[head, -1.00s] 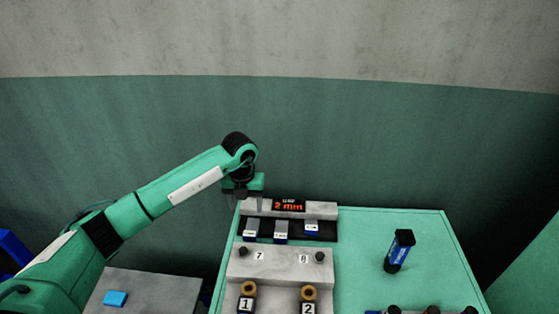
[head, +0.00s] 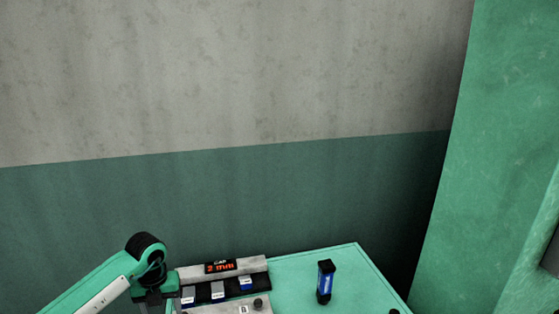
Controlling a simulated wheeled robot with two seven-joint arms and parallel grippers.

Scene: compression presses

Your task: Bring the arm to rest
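My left arm comes in from the lower left of the head view, over the left side of the green table (head: 340,258). My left gripper (head: 158,308) is at the bottom edge, by the left end of the grey press unit. Its fingers are mostly cut off or hidden, so its opening does not show. My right arm and gripper are not in view.
The grey unit has a red-lit display (head: 221,267) and a dark strip with several blue-and-white blocks (head: 246,284). A blue-and-black upright piece (head: 325,281) stands on the table to the right. A green pillar (head: 490,150) rises at the right.

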